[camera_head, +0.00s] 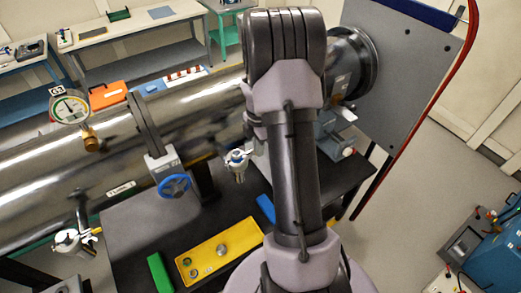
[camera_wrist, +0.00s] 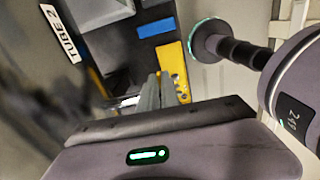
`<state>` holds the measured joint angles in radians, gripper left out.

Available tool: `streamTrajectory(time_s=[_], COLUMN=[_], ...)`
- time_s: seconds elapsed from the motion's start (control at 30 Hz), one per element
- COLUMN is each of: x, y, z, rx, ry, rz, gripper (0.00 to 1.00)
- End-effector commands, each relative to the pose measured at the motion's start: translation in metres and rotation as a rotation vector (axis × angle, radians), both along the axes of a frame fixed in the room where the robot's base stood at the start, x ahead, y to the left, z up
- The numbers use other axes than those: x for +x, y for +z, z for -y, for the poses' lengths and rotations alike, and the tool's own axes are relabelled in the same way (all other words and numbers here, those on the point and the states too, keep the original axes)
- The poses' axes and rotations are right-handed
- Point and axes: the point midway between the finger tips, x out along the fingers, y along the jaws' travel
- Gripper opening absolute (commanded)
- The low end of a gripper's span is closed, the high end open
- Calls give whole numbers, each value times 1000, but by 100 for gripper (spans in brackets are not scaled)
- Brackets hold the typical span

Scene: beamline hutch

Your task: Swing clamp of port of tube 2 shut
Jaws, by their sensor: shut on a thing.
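The steel beam tube (camera_head: 110,140) runs across the head view, with a small capped port fitting (camera_head: 237,165) hanging under it just left of my arm. I take this for the port of tube 2; its clamp is not clear there. The TUBE 2 label (camera_wrist: 62,34) shows at the upper left of the wrist view. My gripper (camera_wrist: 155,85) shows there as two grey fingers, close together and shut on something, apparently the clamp. The held part is mostly hidden by the fingers.
A blue handwheel valve (camera_head: 174,185) and a dial gauge (camera_head: 68,108) are left of the port. Another port fitting (camera_head: 75,240) is at lower left. A yellow tray (camera_head: 243,236) and green block (camera_head: 158,273) lie on the black table below. A grey plate (camera_head: 410,60) stands at right.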

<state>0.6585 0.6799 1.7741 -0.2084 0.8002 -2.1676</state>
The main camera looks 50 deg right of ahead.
Motion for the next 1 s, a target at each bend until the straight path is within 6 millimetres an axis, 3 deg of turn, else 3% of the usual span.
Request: streamTrajectory(time_s=[0.67,0.7,0.77,1.0], x=[7,7,7,6], y=[1,1,1,0], z=[2,2,2,2], rx=[-3,-3,-3,-1], ry=[52,52,51,50], rz=[3,3,2,2], gripper=[0,14,26,28])
